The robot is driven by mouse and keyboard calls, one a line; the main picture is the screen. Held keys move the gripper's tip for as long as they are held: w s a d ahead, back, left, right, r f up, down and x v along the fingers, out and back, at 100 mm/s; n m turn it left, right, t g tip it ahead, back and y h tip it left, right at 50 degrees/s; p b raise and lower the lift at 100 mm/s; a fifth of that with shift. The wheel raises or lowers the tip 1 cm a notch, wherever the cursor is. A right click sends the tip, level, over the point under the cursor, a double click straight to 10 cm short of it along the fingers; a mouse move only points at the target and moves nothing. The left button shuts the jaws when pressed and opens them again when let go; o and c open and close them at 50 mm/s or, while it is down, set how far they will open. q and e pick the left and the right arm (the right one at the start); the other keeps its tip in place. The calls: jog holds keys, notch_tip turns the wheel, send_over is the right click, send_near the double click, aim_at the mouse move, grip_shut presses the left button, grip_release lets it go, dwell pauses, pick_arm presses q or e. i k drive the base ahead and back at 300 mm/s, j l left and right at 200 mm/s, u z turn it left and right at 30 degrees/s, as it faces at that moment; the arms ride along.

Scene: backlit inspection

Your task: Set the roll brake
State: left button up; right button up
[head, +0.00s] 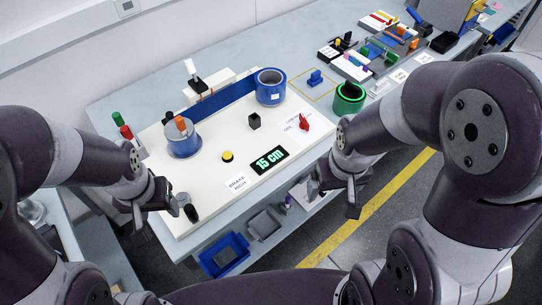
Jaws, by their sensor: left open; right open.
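A red pointer knob (304,122) stands on a printed white card (292,132) at the right of the white board (205,188). A card reading "BRAKE HIGH" (237,184) lies near the board's front edge. A blue strip (225,98) runs along the back between a roll with an orange-topped hub (183,143) and a blue roll (270,88). My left gripper (160,211) is open and empty at the board's front left corner. My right gripper (338,198) is open and empty off the board's front right, apart from the knob.
A display reading "15 CM" (269,160), a yellow button (228,156) and a small black block (254,121) stand on the board. A green roll (349,97) stands right of it. Blue (222,254) and grey bins are below. Red and green lamps (121,125) stand left.

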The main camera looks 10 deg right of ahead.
aim_at(304, 124)
jog(key=i+l+z, duration=0.2)
jog(key=z, duration=0.2)
jog(key=i+l+z, duration=0.2)
jog(key=z, duration=0.2)
jog(key=i+l+z, duration=0.25)
jog(key=z, duration=0.15)
